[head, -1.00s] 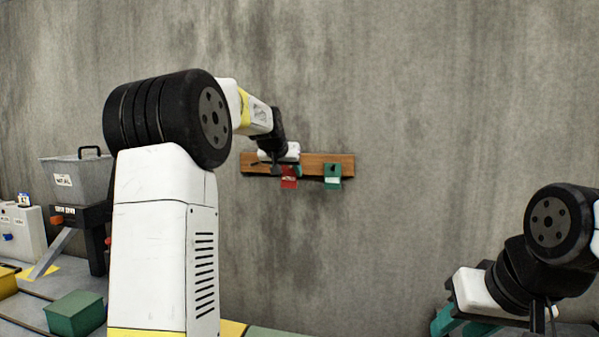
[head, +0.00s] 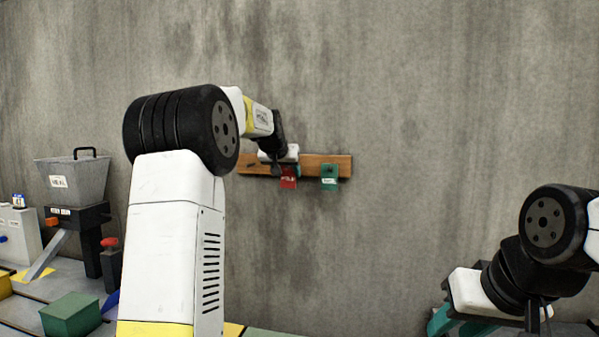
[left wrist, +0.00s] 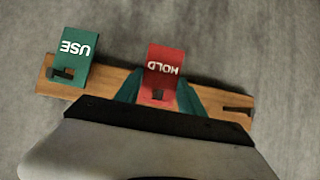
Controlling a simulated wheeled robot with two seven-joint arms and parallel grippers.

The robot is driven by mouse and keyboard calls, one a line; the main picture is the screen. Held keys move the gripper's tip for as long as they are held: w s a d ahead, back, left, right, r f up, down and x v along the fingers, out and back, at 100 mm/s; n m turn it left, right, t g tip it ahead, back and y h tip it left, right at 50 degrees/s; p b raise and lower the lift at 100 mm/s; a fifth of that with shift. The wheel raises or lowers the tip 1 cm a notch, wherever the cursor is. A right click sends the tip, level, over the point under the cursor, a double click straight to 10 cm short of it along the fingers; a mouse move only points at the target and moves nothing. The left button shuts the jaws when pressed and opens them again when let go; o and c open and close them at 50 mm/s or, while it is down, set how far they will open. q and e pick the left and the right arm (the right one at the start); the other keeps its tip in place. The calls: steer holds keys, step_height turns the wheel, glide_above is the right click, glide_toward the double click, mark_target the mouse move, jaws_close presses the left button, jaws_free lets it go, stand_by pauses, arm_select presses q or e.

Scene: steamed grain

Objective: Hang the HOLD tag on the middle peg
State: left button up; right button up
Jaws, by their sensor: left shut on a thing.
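The red HOLD tag (head: 288,178) is at the wooden peg board (head: 255,163) on the wall, near its middle. In the left wrist view the HOLD tag (left wrist: 162,72) sits between the teal fingertips of my left gripper (left wrist: 160,92), which is shut on it. A dark slot shows in the tag; whether a peg passes through it I cannot tell. The green USE tag (head: 329,177) hangs at the board's right end; it also shows in the left wrist view (left wrist: 76,58). A bare peg (left wrist: 238,110) shows at the board's other end. My right gripper (head: 440,320) is low at right, its fingertips unclear.
A grey MEAL hopper (head: 72,178) stands on a dark stand at left. A green box (head: 70,315) and a red-topped lever (head: 110,243) are below it. The wall around the board is clear.

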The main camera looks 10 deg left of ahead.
arm_select(q)
steer(key=o, duration=1.4)
steer(key=shift+s+r, duration=0.25)
steer(key=shift+s, duration=0.05)
steer(key=v, duration=0.7)
steer(key=s+d+f+g, duration=0.1)
steer(key=s+f, duration=0.5)
steer(key=s, duration=0.7)
steer(key=s+d+f+g+h, duration=0.1)
steer(key=s+d+f, duration=0.3)
steer(key=s, duration=0.9)
steer(key=s+d+f+g, duration=0.3)
steer(key=s+f, duration=0.7)
steer(key=s, duration=0.3)
steer(key=shift+f+h, duration=0.1)
steer(key=shift+h, duration=0.3)
